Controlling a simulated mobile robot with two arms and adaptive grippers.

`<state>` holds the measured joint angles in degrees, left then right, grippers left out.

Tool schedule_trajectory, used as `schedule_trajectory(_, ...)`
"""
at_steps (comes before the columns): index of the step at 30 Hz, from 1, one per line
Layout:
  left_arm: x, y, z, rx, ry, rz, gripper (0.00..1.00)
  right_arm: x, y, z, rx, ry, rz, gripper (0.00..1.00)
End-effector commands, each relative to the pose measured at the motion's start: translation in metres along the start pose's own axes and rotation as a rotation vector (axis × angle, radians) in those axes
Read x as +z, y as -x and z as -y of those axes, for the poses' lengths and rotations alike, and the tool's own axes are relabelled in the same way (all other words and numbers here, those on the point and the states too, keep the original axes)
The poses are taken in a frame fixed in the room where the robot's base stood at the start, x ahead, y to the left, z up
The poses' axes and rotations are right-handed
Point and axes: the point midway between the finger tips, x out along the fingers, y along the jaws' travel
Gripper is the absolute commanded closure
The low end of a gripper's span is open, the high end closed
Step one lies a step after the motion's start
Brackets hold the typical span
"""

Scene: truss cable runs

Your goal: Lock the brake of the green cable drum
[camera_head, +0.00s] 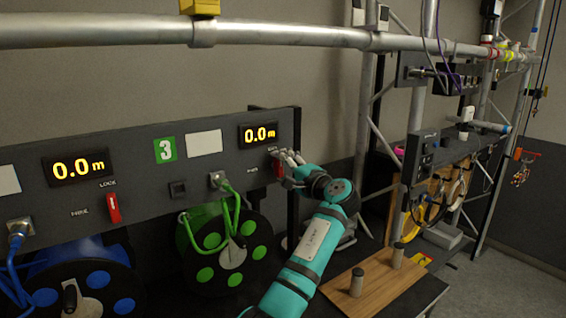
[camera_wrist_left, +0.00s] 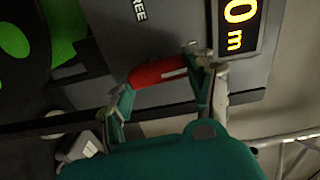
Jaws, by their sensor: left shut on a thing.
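The green cable drum (camera_head: 228,262) hangs below the dark panel (camera_head: 130,178), under the number 3 label. Its red brake lever (camera_wrist_left: 158,73) sits on the panel below the right 0.0 m display (camera_head: 259,135). My left gripper (camera_head: 284,166) is at this lever; in the wrist view its fingers (camera_wrist_left: 166,88) are closed on the lever's two ends. The lever lies roughly upright along the panel, with the FREE label (camera_wrist_left: 138,12) to its side. In the head view the fingers hide most of the lever and part of the lettering above it. My right gripper is not in view.
A blue drum (camera_head: 82,278) with its own red lever (camera_head: 113,208) is at the left. A green cable (camera_head: 220,185) plugs into the panel. A wooden board (camera_head: 375,283) with two pegs lies right of my arm. A truss pipe (camera_head: 290,36) runs overhead.

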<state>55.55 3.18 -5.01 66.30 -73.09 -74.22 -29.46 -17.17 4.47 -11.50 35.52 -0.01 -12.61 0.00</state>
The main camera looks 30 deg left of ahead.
Motion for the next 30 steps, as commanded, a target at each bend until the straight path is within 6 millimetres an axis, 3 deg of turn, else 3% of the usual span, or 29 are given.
schedule_trajectory(21,-0.0012,0.0005,-0.0018,0.001,-0.079,-0.003,0.76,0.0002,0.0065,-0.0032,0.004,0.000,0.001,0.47)
schedule_trajectory(22,-0.0012,0.0005,-0.0018,0.001,-0.079,-0.003,0.41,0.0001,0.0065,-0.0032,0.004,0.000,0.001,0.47)
schedule_trajectory(27,-0.0009,0.0004,-0.0015,0.001,-0.078,-0.002,0.19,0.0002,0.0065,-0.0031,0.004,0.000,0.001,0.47)
schedule_trajectory(30,-0.0008,0.0003,-0.0014,0.000,-0.077,-0.002,0.19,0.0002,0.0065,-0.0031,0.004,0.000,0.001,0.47)
